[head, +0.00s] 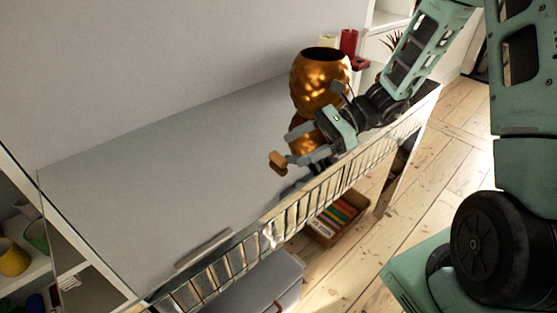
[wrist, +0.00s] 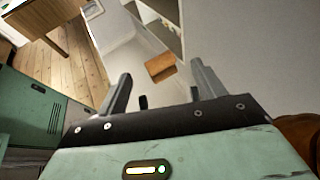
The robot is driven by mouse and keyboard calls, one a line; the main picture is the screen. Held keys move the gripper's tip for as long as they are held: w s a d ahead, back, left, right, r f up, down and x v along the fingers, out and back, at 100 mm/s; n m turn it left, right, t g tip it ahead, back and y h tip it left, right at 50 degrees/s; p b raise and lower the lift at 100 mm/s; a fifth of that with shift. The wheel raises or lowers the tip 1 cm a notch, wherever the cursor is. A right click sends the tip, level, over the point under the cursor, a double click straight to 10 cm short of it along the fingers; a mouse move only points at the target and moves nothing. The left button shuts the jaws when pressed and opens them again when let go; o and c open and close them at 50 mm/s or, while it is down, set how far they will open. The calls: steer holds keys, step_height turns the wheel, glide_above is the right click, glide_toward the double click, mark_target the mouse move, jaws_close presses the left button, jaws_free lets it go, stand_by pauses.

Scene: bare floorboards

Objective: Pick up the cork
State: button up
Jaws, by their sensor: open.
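The cork (head: 278,161), a small brown-orange block, shows just past the fingertips of my gripper (head: 289,146) in the head view, over the grey top of the long cabinet. In the wrist view, the cork (wrist: 160,67) appears between the two fingers, nearer the right one, a little beyond their tips. My gripper is open, with a wide gap between the fingers. No grip on the cork is visible. I cannot tell whether the cork touches the lower finger or the surface under it.
A bumpy copper vase (head: 320,80) stands close behind my gripper on the grey cabinet top (head: 160,190). A red object (head: 348,43) and a cream one stand behind the vase. The cabinet's left part is clear. A crate of books (head: 338,216) sits below the front edge.

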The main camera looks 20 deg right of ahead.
mark_target(285, 154)
steer(key=x, duration=0.4)
steer(key=shift+a, duration=0.2)
steer(key=c, duration=1.1)
steer(key=shift+c, duration=0.2)
